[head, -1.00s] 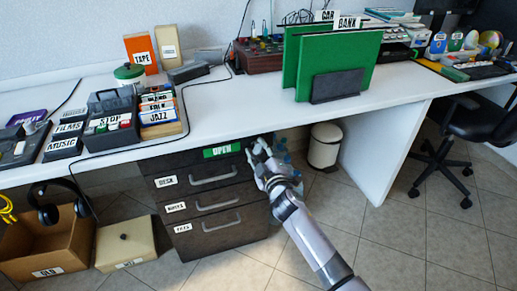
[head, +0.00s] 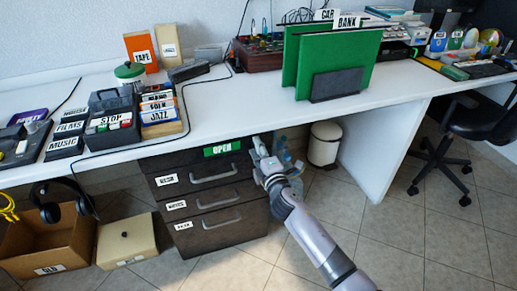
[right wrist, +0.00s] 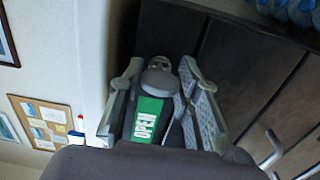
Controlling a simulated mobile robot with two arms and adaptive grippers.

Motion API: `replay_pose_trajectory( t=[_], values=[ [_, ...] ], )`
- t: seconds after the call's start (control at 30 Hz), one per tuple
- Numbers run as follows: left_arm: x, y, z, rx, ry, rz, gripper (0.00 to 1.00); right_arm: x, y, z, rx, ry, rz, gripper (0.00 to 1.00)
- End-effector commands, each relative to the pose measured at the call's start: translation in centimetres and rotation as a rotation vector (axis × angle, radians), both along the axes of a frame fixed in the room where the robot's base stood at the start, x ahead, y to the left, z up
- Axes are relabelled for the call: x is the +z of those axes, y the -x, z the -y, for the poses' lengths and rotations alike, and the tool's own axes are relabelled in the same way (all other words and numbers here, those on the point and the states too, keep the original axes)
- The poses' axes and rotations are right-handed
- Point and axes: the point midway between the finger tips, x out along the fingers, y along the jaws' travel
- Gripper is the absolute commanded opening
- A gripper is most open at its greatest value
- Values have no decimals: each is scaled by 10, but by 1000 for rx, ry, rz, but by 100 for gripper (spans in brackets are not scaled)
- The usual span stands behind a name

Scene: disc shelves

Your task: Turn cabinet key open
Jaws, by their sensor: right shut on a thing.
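The dark drawer cabinet (head: 208,192) stands under the white desk, with its drawers shut. A green OPEN label (head: 222,148) lies along its top edge and also shows in the right wrist view (right wrist: 148,119). My right gripper (head: 259,147) is at the cabinet's upper right corner. In the right wrist view its two fingers (right wrist: 160,72) stand on either side of a grey rounded key head (right wrist: 160,83), beside the label. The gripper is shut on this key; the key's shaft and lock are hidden. My left gripper is not in view.
The desk top (head: 240,108) runs just above the gripper. Bottles (head: 281,150) stand right behind the gripper, and a white bin (head: 324,145) is farther right. A cardboard box (head: 45,250) and a beige box (head: 126,240) sit on the floor at left.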

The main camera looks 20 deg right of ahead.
Motion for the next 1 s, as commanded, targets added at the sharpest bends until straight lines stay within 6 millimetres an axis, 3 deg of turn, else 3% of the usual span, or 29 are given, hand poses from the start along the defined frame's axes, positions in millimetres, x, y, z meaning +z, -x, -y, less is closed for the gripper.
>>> replay_pose_trajectory(
  t=[0.5,0.53,0.83,1.0],
  values=[
    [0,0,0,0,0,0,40,-1,0,-1,2,20,-1,3],
    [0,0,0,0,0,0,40,-1,0,-1,2,20,-1,32],
    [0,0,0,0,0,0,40,-1,0,0,1,18,0,52],
    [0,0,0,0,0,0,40,0,0,0,0,18,1,52]
  ],
)
